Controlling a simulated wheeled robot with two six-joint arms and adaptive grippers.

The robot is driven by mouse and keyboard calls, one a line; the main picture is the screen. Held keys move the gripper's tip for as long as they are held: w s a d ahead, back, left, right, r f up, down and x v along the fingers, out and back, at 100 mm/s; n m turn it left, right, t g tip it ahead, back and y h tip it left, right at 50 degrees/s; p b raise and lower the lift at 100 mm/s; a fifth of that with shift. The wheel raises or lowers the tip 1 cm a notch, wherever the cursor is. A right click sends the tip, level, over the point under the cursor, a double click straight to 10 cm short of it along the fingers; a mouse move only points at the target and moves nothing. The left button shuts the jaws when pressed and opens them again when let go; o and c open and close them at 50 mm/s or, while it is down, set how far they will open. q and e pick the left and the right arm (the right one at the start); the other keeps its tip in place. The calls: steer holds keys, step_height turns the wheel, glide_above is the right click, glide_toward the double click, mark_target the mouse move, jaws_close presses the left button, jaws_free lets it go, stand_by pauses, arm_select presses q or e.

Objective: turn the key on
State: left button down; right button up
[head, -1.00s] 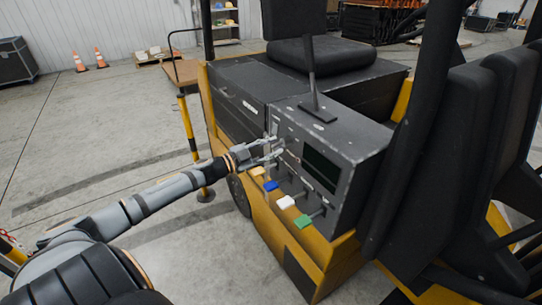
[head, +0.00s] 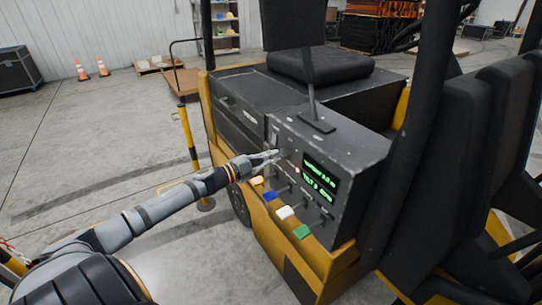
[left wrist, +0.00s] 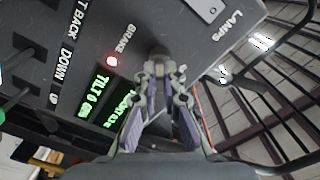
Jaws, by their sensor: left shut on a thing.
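The black control panel (head: 345,150) stands on the side of a yellow forklift. My left gripper (head: 278,156) is at the panel's upper left, left of the display (head: 320,179). In the left wrist view my left gripper (left wrist: 159,74) is shut on the key, a small dark part (left wrist: 159,52) at the panel face; the fingers hide most of it. The display is lit with green text, also seen in the left wrist view (left wrist: 100,98). A red lamp (left wrist: 112,61) glows beside the word BRAKE. My right gripper is not in view.
Levers with yellow, blue (head: 271,196), white (head: 285,212) and green (head: 301,232) knobs stick out below the display. A tall black lever (head: 309,80) rises from the panel top. A black seat (head: 320,64) is behind.

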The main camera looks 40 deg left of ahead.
arm_select(q)
steer(key=shift+m, duration=1)
steer(key=c, duration=1.5)
jaws_free()
steer(key=shift+n, duration=0.3)
